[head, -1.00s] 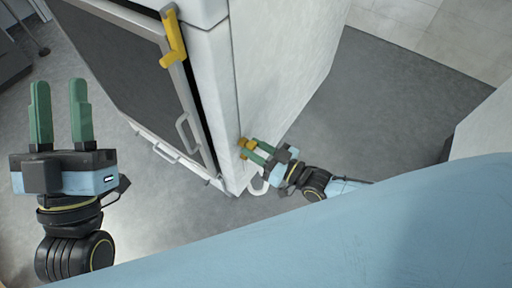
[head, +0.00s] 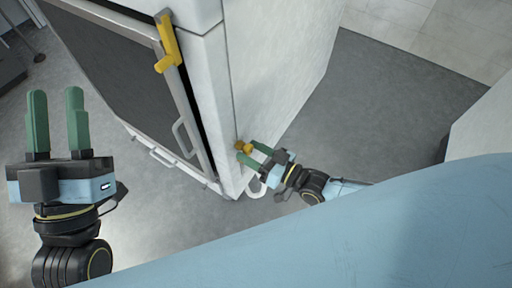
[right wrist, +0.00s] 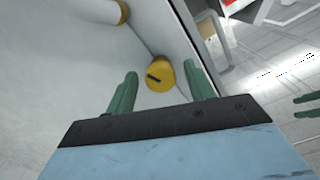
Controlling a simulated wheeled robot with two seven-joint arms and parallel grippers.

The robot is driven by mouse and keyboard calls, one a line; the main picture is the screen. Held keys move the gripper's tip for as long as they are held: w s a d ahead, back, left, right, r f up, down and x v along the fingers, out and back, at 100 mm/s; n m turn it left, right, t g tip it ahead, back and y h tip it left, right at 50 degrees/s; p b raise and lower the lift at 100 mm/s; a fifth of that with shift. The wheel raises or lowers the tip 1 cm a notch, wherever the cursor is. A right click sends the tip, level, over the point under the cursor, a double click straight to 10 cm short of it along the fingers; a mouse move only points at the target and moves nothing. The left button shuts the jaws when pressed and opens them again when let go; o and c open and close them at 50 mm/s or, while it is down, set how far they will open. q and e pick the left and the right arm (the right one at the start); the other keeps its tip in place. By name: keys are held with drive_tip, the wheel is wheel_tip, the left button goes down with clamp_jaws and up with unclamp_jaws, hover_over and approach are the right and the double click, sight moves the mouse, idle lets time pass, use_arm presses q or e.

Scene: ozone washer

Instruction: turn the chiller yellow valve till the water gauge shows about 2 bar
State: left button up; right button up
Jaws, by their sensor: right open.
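The yellow valve (head: 243,147) sits low on the white chiller's side (head: 262,100), near its front edge. In the right wrist view it is a round yellow knob (right wrist: 160,75) with a dark slot or mark on its face. My right gripper (head: 255,154) is open with its fingers pointing at the valve. In the right wrist view the knob shows beyond and between the right gripper's fingertips (right wrist: 161,82), seemingly not gripped. My left gripper (head: 56,97) is open and empty, fingers up, at the left. No water gauge can be made out.
A yellow handle (head: 168,45) is on the chiller's front top corner. A grey door handle (head: 184,138) juts from the front. Another yellow-ended white cylinder (right wrist: 122,12) shows in the right wrist view. Floor (head: 385,95) right of the chiller is clear.

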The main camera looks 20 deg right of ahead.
drive_tip(key=shift+s+d, duration=0.25)
drive_tip(key=shift+s, duration=0.05)
drive_tip(key=p+v, duration=0.2)
drive_tip(key=v, duration=0.2)
drive_tip(key=shift+s+d+r, duration=0.1)
drive_tip(key=shift+d, duration=0.05)
use_arm(q)
wheel_tip(320, 180, down, 11)
drive_tip(key=w+a+g+y+p, duration=0.1)
drive_tip(key=w+g+y, duration=0.1)
drive_tip(key=g, duration=0.6)
drive_tip(key=shift+w+r+y+p, duration=0.2)
drive_tip(key=shift+y+p, duration=0.2)
drive_tip(key=shift+y, duration=0.1)
use_arm(e)
approach(251, 151)
drive_tip(key=shift+v, duration=2.05)
drive_tip(key=shift+s, duration=0.2)
